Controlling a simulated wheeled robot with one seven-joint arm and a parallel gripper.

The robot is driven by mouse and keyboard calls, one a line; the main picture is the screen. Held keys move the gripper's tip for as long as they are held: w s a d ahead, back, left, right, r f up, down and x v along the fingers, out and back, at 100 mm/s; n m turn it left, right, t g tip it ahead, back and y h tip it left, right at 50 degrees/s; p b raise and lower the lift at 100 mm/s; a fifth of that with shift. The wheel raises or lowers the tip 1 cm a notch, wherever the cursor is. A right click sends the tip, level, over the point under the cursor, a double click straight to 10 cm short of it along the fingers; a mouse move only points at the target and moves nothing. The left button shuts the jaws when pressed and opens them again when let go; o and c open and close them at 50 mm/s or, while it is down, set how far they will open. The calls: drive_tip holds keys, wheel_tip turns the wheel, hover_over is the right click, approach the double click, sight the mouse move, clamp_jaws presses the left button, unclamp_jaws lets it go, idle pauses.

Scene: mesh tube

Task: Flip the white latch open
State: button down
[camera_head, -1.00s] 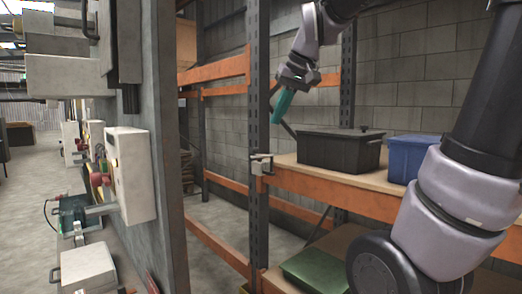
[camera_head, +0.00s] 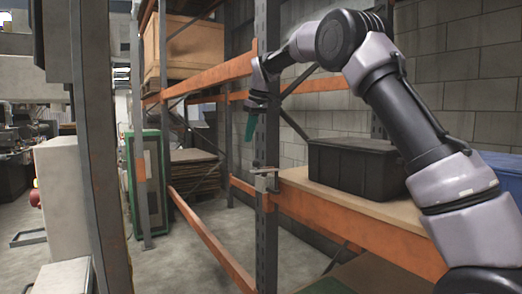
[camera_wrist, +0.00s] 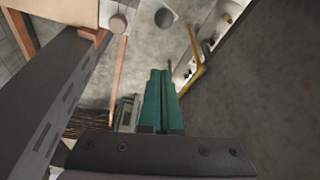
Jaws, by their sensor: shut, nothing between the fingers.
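The white latch (camera_head: 266,180) is a small pale fitting on the front of the dark rack post, level with the orange shelf beam. It is too small in the head view to tell its exact position. A pale piece with a round knob at the top of the wrist view (camera_wrist: 116,18) looks like the same latch. My gripper (camera_head: 250,128) has green fingers and hangs above the latch, beside the post and apart from the latch. In the wrist view its fingers (camera_wrist: 160,98) lie side by side, shut and empty.
The dark rack post (camera_head: 267,100) stands close beside my gripper. A black bin (camera_head: 355,172) sits on the shelf right of the latch. A concrete-grey pillar (camera_head: 100,150) stands at the left.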

sight(253, 171)
drive_tip(key=x, duration=1)
drive_tip(key=shift+s+d+r, duration=0.3)
drive_tip(key=shift+s+d, duration=0.4)
drive_tip(key=shift+d, duration=0.1)
drive_tip(key=shift+s+d+r, duration=0.3)
drive_tip(key=shift+s+d, duration=0.45)
drive_tip(key=shift+d, duration=0.05)
drive_tip(key=shift+s+d+n+g+y, duration=0.15)
drive_tip(key=shift+s+n+g, duration=0.1)
drive_tip(key=shift+s+n, duration=0.5)
drive_tip(key=shift+s+d+n+g+y, duration=0.2)
drive_tip(key=shift+s+n, duration=0.35)
drive_tip(key=shift+n, duration=0.4)
drive_tip(key=shift+w, duration=0.1)
